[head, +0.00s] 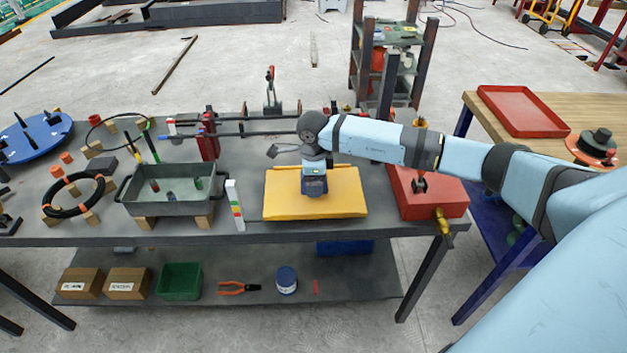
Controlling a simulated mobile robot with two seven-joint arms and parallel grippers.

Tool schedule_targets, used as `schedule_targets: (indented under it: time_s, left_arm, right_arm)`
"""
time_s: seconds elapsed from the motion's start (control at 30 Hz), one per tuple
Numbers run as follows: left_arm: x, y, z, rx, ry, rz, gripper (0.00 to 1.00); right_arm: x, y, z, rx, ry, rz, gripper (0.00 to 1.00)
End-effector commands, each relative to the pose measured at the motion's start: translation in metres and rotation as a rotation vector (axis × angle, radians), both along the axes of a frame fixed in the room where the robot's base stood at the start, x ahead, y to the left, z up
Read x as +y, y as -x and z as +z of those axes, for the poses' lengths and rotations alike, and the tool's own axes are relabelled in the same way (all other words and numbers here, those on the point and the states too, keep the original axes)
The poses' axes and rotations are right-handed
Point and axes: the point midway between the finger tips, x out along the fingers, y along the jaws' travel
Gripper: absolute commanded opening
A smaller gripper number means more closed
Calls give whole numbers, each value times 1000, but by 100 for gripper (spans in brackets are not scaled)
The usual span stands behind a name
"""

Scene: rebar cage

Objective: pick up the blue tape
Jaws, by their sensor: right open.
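My left gripper is not in view.
The lower shelf (340,287) holds boxes, a green bin (180,281), pliers and a blue-and-white tub (286,281).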

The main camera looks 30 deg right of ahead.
Motion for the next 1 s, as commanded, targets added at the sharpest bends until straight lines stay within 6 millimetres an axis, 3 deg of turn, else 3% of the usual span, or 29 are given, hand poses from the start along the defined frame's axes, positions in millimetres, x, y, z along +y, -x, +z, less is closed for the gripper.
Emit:
schedule_targets:
  time_s: [0.27,0.53,0.83,1.0]
  left_arm:
    - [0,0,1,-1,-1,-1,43]
    - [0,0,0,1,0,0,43]
    - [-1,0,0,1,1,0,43]
    - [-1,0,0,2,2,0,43]
  right_arm:
    - [0,0,-8,0,0,0,70]
    - [0,0,-8,0,0,0,10]
    - [0,0,-6,-1,0,0,9]
    - [-1,-1,7,-4,0,0,9]
